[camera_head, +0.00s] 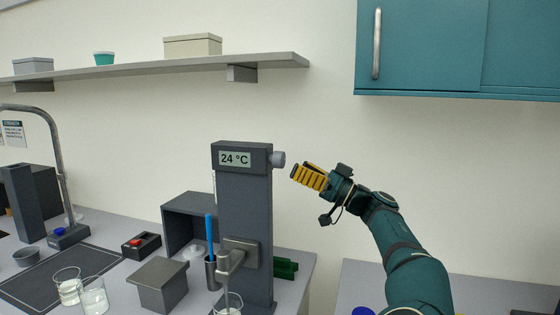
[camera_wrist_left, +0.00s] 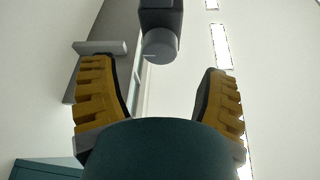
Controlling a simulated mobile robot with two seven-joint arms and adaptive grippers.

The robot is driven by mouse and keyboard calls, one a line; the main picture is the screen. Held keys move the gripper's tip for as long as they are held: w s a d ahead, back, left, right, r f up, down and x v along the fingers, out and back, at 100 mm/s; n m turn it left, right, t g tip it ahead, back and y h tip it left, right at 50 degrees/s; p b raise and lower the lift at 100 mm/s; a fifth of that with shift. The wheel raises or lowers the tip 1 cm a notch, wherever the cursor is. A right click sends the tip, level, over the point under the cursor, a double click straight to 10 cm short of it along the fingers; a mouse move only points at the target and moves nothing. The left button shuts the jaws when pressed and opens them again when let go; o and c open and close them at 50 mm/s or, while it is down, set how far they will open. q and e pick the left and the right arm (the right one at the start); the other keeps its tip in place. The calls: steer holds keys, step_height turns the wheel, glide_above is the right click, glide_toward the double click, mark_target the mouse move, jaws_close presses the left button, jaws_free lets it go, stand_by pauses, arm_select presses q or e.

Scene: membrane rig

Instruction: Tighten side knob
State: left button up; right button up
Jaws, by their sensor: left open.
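The side knob (camera_head: 278,158) is a grey cylinder on the right side of the dark rig's head, beside its 24 °C display (camera_head: 235,159). My left gripper (camera_head: 305,175), with yellow-ribbed fingers, is just to the right of the knob and slightly lower, apart from it. In the left wrist view the gripper (camera_wrist_left: 158,70) is open, one finger on each side. The round knob (camera_wrist_left: 160,45) shows centrally beyond the gap, with a pale mark on its face. Nothing is between the fingers. My right gripper is not in view.
The rig's column (camera_head: 245,215) stands on the grey bench with beakers (camera_head: 94,296), a grey box (camera_head: 160,283) and a red-button box (camera_head: 141,246). A shelf (camera_head: 150,70) and teal cabinet (camera_head: 430,50) hang above. The space right of the knob holds only my arm.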

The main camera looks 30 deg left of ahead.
mark_target(284, 161)
arm_select(q)
steer(key=x, duration=0.6)
steer(key=c, duration=1.2)
